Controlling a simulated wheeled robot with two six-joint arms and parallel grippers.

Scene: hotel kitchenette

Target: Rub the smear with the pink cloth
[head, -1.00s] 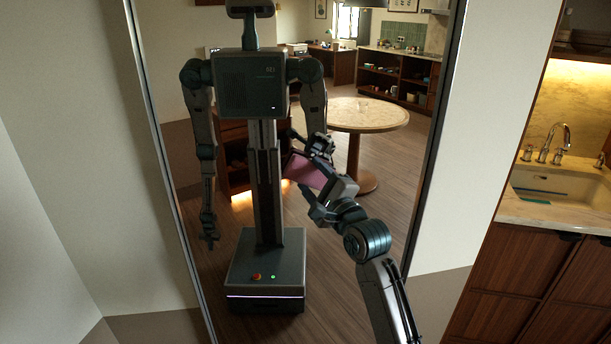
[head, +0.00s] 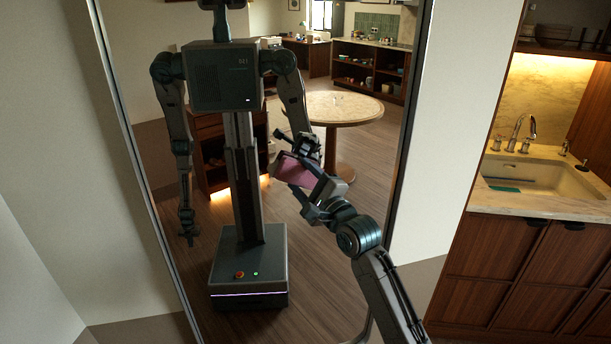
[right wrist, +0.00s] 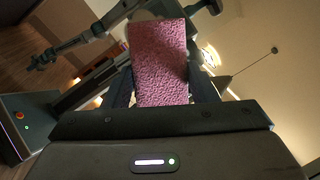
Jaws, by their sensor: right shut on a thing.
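The pink cloth (head: 294,170) is a flat, textured pink piece at the tip of my right arm in the head view. My right gripper (head: 309,190) is shut on it, in front of a tall framed mirror (head: 345,235). The right wrist view shows the cloth (right wrist: 160,62) upright between the two dark fingers. The cloth and its reflection overlap, so I cannot tell whether it touches the glass. I cannot make out a smear on the mirror. My left gripper shows only as a reflection.
The mirror reflects my body, a round table and shelves. Its dark right frame (head: 407,150) borders a pale wall (head: 455,110). At right are a counter with a sink (head: 540,178), a tap (head: 518,132) and wooden cabinets (head: 510,270). A pale wall (head: 50,130) stands at left.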

